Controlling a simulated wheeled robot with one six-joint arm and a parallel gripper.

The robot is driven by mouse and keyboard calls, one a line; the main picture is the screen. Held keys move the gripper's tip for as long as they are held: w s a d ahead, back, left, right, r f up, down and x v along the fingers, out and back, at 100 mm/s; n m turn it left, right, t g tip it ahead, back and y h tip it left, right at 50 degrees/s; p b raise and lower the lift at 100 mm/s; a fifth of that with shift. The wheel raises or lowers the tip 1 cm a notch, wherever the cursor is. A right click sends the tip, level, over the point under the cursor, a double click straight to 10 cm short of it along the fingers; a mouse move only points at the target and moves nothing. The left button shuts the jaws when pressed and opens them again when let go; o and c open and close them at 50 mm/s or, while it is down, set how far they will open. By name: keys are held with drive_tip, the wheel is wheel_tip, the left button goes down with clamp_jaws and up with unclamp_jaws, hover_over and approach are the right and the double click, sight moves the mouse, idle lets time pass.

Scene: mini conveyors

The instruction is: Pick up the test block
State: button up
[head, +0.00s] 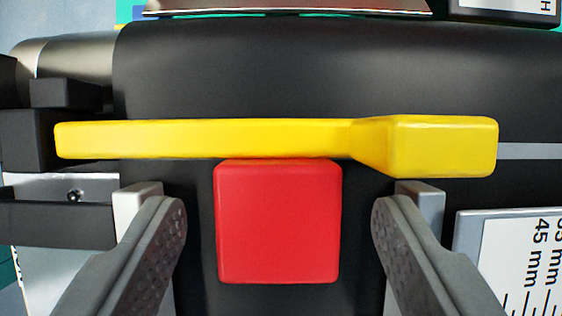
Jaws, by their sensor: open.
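A red block (278,222), which looks like the test block, sits on a black conveyor belt (300,65) near the bottom middle of the head view. My gripper (279,215) is open, with one finger on the left and one on the right of the red block. There is a visible gap between each finger and the block, and nothing is held. A long yellow bar (230,138) with a thicker right end lies across the picture just beyond the red block. Its near edge meets the block's far edge in the picture; I cannot tell whether they touch.
A white plate with millimetre marks (500,250) is at the lower right, close to my right finger. Black brackets (50,150) stand at the left side of the belt. A grey metal part (290,6) is at the top. The belt beyond the yellow bar is clear.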

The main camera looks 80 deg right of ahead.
drive_tip(key=shift+x, duration=0.8)
drive_tip(key=c, duration=1.2)
